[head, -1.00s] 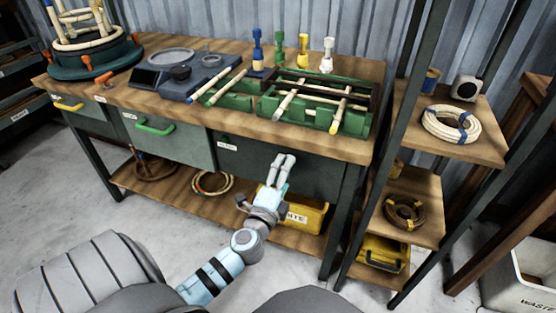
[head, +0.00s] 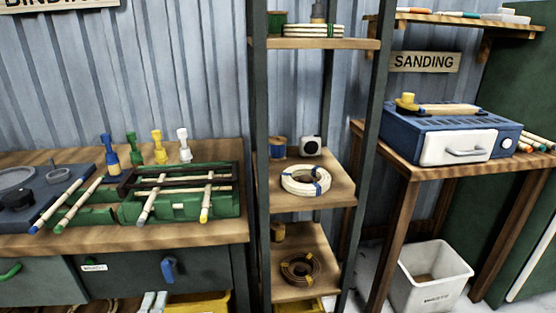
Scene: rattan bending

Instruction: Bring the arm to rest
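My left gripper (head: 154,302) shows only as two pale fingertips at the bottom edge of the head view, in front of the workbench's drawers. The tips lie close together with nothing seen between them; the rest of the gripper and arm is cut off, so I cannot tell if it is open or shut. My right gripper is out of view. The workbench (head: 130,238) carries a green jig (head: 178,209) with several rattan sticks on and beside it.
A dark shelf rack with a rattan coil (head: 305,181) stands right of the bench. Further right are a sanding table with a blue machine (head: 454,136) and a white waste bin (head: 432,281) on the floor. Small coloured clamps (head: 158,146) stand behind the jig.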

